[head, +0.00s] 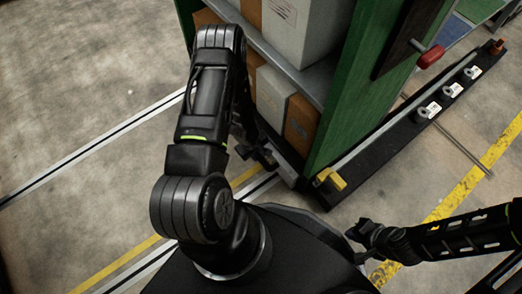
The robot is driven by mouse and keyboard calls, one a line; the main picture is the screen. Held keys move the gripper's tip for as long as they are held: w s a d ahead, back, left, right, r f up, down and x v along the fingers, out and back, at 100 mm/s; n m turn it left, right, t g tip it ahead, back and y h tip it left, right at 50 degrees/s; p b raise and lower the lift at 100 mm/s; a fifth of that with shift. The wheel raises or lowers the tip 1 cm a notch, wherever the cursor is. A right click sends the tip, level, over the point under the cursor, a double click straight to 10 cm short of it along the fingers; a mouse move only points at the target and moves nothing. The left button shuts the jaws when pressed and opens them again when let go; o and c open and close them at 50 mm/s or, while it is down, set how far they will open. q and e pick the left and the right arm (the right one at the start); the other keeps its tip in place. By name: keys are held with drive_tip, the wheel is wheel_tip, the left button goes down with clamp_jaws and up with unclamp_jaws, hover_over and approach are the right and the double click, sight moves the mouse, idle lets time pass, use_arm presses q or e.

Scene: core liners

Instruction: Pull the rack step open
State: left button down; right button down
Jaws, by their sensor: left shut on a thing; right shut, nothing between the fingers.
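The green rack (345,85) stands at the upper middle, with boxes on its shelves. At its foot, a grey edge piece (287,172) shows beside my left gripper; it looks like part of the rack step, mostly hidden by my arm and the rack. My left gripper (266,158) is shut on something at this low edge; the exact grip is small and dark. My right gripper (366,238) is shut and empty, low over the floor at the right, apart from the rack.
A yellow block (331,179) sits at the rack's front corner. A dark floor rail (400,130) with white-labelled parts runs along the rack's right side. A red-knobbed lever (431,57) sticks out from the rack. Floor at left (80,90) is clear, with painted lines.

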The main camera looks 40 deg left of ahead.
use_arm(q)
drive_tip(key=s+a+p, duration=0.1)
drive_tip(key=s+a, duration=0.1)
drive_tip(key=s, duration=0.7)
drive_tip(key=s+a, duration=0.3)
drive_tip(key=s, duration=0.6)
drive_tip(key=shift+a+p, duration=0.15)
drive_tip(key=shift+p, duration=0.25)
drive_tip(key=c, duration=1.3)
unclamp_jaws()
wheel_tip(320, 180, up, 8)
drive_tip(key=s+p, duration=0.1)
drive_tip(key=p, duration=0.2)
drive_tip(key=shift+s+a+f, duration=0.2)
drive_tip(key=shift+a, duration=0.05)
